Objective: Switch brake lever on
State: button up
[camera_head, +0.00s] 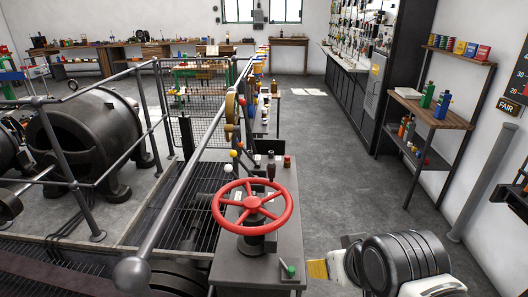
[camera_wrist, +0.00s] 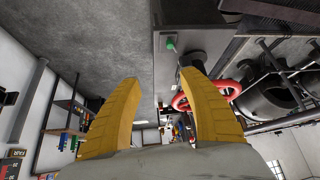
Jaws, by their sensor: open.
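No lever in view carries a label I can read, so I cannot tell which is the brake lever. A short lever with a green knob (camera_head: 290,270) stands at the near edge of the grey console (camera_head: 283,215); the green knob also shows in the wrist view (camera_wrist: 170,43). A dark-handled lever (camera_head: 271,166) stands on the console behind the red handwheel (camera_head: 253,207). My gripper (camera_head: 317,269) is to the right of the green knob. Its yellow fingers are spread and empty in the wrist view (camera_wrist: 158,78), touching nothing.
A grey handrail (camera_head: 180,190) with a ball end runs left of the console, beside the large dark dynamo (camera_head: 88,138). A wooden shelf (camera_head: 432,112) with bottles stands at the right wall. The grey floor (camera_head: 345,190) between console and shelf is clear.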

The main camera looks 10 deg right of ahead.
aim_at(242, 101)
jog(key=i+l, duration=0.1)
jog(key=l, duration=0.3)
jog(key=i+l+u, duration=0.1)
jog(key=l, duration=0.3)
jog(key=i+l+z, duration=0.2)
jog(key=i+l, duration=1.05)
jog(key=i, duration=0.15)
jog(key=i+j+z, duration=0.1)
jog(key=i+j, duration=0.75)
jog(key=j, duration=0.1)
